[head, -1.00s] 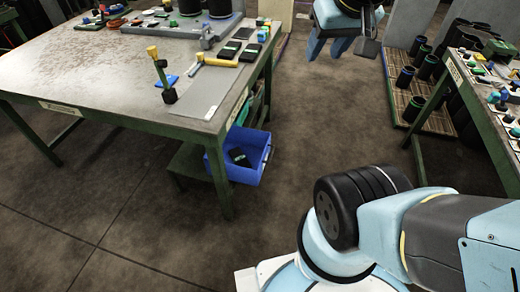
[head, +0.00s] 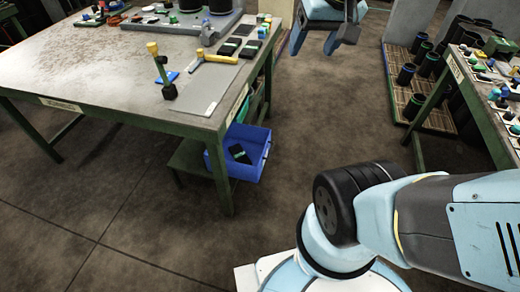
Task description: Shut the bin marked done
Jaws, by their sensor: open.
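A blue bin (head: 255,165) sticks out from under the right end of the workbench, at its lower shelf. It is open at the top, and a dark block (head: 239,153) with a pale mark lies in it. No "done" marking can be read on it from here. My gripper (head: 322,45) is at the top of the head view, above the floor to the right of the bench and beyond the bin. Its jaws are apart with nothing visible between them, and it is clear of the bin. The upper part of the gripper is cut off by the picture edge.
The bench top (head: 100,75) holds a hammer (head: 215,58), a grey mat (head: 205,97), an upright yellow-topped tool (head: 160,70) and dark blocks. A second bench (head: 490,110) and a rack of black sleeves (head: 410,90) stand right. Floor between is clear.

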